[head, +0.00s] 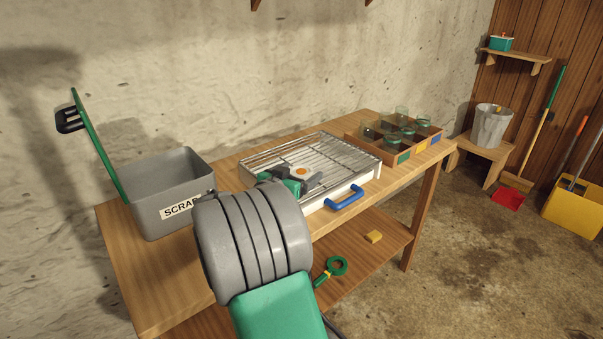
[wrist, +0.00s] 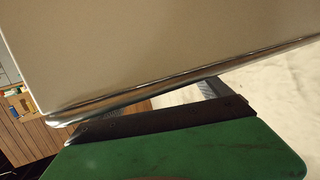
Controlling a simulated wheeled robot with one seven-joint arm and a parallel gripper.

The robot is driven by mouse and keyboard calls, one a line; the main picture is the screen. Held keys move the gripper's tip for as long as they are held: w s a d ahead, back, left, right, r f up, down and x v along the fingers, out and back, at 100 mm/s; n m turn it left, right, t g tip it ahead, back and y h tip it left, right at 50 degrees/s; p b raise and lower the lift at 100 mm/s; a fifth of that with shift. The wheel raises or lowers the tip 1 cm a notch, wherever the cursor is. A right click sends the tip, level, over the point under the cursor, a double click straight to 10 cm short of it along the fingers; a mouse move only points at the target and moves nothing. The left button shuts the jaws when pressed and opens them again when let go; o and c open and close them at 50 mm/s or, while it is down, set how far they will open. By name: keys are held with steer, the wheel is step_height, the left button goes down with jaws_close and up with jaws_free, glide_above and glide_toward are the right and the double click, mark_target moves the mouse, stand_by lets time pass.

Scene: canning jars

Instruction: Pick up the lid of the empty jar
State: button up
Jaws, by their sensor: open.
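My gripper (head: 312,181) is open over the near-left part of a wire rack (head: 345,154) on a white tray. A small pale disc with an orange centre (head: 301,171), which looks like a lid, shows right by the fingers. I cannot tell whether it touches them. In the wrist view a large pale surface with a shiny metal rim (wrist: 150,50) fills the top, very close; I cannot tell for certain what it is. Glass jars (head: 393,141) stand in a wooden crate at the back right. Which jar is empty cannot be told.
The divided crate (head: 404,157) has coloured labels.

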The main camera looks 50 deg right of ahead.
steer(key=c, duration=1.4)
